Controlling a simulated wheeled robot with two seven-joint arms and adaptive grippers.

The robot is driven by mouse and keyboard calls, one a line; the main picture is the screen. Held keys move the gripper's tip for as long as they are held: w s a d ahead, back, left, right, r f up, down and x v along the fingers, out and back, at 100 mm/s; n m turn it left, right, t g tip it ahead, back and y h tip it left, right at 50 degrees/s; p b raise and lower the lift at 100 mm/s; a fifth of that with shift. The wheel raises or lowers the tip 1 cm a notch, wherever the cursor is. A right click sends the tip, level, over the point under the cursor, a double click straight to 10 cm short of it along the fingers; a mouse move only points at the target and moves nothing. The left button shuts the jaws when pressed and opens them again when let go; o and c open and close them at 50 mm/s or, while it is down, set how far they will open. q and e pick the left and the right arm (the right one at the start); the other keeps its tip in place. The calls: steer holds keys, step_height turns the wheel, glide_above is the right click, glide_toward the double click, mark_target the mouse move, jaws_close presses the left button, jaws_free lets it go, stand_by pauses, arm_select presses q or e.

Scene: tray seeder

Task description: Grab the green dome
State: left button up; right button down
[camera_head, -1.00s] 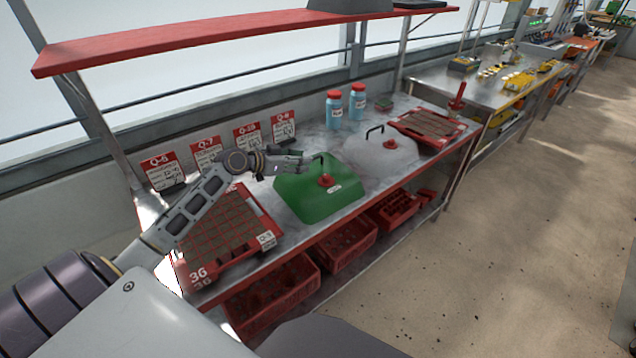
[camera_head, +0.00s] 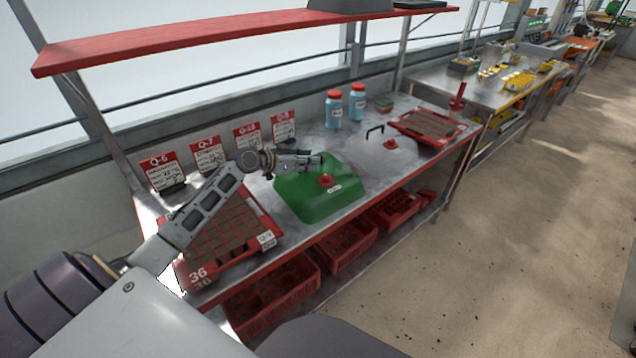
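The green dome (camera_head: 318,197) sits on the metal bench between a red seed tray and a clear dome. A red knob (camera_head: 326,180) is on its top. My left gripper (camera_head: 316,160) is at the upper back of the green dome, where its dark handle is. The fingers cover the handle, so I cannot tell if they are around it or shut on it. My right gripper is not in view.
A red seed tray (camera_head: 269,222) lies left of the dome. Two blue bottles (camera_head: 334,108) and label cards (camera_head: 208,154) stand behind. A red shelf (camera_head: 200,38) hangs above.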

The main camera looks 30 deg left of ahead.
arm_select(q)
steer(key=shift+x, duration=0.85)
jaws_close()
